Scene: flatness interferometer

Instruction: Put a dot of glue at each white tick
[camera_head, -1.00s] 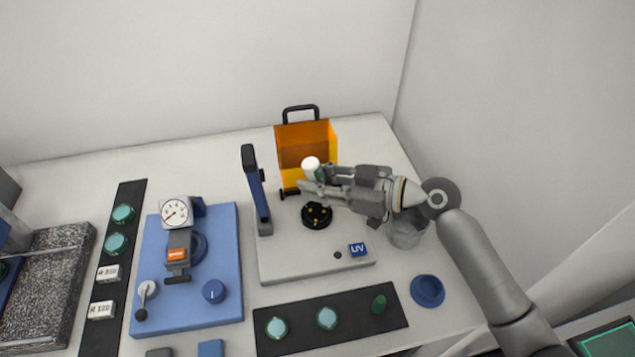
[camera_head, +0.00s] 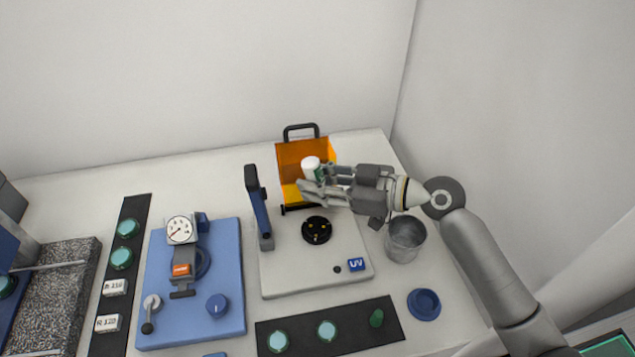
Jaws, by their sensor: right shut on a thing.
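My right gripper (camera_head: 318,183) is shut on a small white-capped bottle (camera_head: 312,166), whose lower part is partly hidden by the fingers. It holds the bottle above the back of the UV plate, in front of the orange box. White ticks are too small to make out. My left gripper is not in view.
An orange shield box (camera_head: 291,160) stands behind the plate and a dark blue upright post (camera_head: 258,205) at its left. A clear cup (camera_head: 405,240) and a blue dish (camera_head: 424,304) are at right. A blue gauge base (camera_head: 230,260) and a black strip (camera_head: 350,322) with green discs lie nearby.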

